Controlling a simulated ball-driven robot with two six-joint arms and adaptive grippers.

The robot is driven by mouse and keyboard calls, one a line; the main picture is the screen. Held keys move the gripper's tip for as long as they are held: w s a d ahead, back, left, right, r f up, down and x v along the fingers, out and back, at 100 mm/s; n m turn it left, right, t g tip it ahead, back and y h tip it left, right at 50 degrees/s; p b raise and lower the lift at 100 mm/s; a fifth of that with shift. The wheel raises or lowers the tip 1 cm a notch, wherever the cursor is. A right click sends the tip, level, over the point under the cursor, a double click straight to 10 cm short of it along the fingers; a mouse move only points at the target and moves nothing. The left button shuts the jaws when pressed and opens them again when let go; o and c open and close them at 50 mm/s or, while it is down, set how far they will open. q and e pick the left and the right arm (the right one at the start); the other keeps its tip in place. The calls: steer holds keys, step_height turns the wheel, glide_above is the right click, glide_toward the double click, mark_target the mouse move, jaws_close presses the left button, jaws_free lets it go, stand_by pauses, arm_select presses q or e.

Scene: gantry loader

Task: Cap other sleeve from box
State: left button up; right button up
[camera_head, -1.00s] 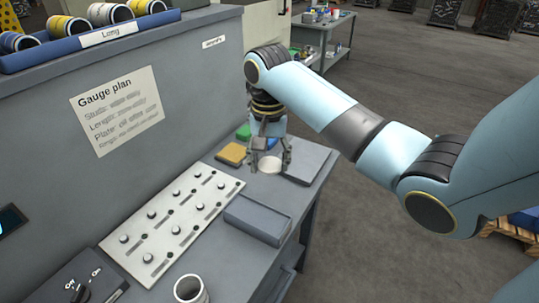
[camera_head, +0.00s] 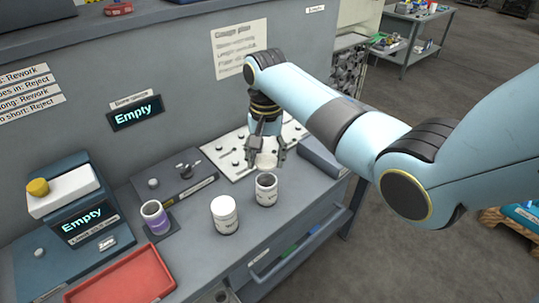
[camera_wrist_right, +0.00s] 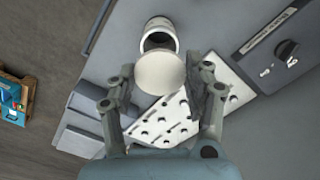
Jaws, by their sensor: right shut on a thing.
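My right gripper (camera_head: 266,156) is shut on a round white cap (camera_head: 266,162). In the right wrist view the cap (camera_wrist_right: 160,73) sits flat between the two fingers. An open white sleeve (camera_head: 266,190) with a dark label stands upright on the bench, just in front of the cap; in the wrist view the cap overlaps part of the sleeve's (camera_wrist_right: 159,30) near side. Another white sleeve (camera_head: 225,215), its top closed in white, stands left of it. A grey box (camera_head: 322,158) is at the bench's right end, partly behind my arm. My left gripper is not in view.
A pegged white plate (camera_head: 225,152) lies behind the sleeves. A red tray (camera_head: 122,280) and a device reading Empty (camera_head: 82,226) are at the left. The bench is clear between the sleeves and its front edge.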

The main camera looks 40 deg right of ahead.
steer(key=shift+f, duration=0.3)
steer(key=shift+s+a+f, duration=0.1)
steer(key=shift+s+f, duration=0.05)
steer(key=shift+f, duration=0.7)
steer(key=shift+f+b, duration=0.35)
steer(key=shift+b, duration=0.2)
steer(key=shift+f+b, duration=0.75)
steer(key=shift+f, duration=0.25)
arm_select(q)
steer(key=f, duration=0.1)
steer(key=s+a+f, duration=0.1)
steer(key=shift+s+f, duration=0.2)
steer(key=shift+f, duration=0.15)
arm_select(e)
steer(key=shift+f, duration=0.25)
